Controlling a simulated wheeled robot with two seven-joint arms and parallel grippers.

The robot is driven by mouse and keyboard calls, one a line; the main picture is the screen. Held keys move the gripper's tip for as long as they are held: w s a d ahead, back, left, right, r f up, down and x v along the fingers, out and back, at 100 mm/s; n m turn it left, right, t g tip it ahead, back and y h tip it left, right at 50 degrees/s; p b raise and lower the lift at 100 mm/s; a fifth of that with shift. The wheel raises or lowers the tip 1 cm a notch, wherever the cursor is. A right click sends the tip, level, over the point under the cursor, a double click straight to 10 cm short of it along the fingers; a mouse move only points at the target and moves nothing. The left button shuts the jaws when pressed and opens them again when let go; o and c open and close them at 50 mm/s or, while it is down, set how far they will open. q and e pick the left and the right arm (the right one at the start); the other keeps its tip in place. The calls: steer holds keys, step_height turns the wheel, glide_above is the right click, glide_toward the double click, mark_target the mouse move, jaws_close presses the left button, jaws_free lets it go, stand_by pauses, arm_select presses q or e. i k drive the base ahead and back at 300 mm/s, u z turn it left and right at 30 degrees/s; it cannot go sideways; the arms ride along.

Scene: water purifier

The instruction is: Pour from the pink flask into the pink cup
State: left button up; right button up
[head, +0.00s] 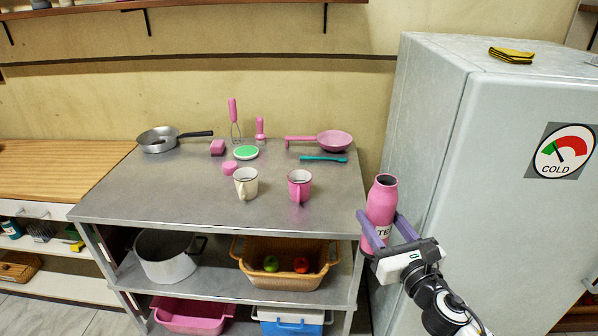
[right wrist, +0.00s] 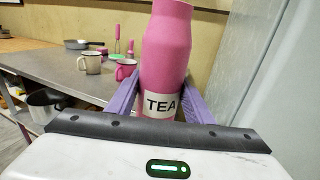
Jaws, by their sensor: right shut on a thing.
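The pink flask (head: 381,200) has an open dark mouth and a white label reading "TEA". It stands upright in my right gripper (head: 388,231), which is shut on its lower body. The flask is beside the right edge of the steel table, near the fridge. It also fills the middle of the right wrist view (right wrist: 166,60), with purple fingers on both sides. The pink cup (head: 299,186) stands upright on the table, left of the flask and apart from it. It shows left of the flask in the right wrist view (right wrist: 125,69). My left gripper is not in view.
A cream cup (head: 246,183) stands left of the pink cup on the steel table (head: 160,205). A pink pan (head: 333,141), teal utensil (head: 323,159), green-topped dish (head: 246,153) and grey pan (head: 157,139) lie behind. The fridge (head: 470,130) is close on the right.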

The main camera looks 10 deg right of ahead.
mark_target(299, 181)
steer(key=u, duration=0.1)
steer(key=i, duration=0.95)
steer(key=z, duration=0.1)
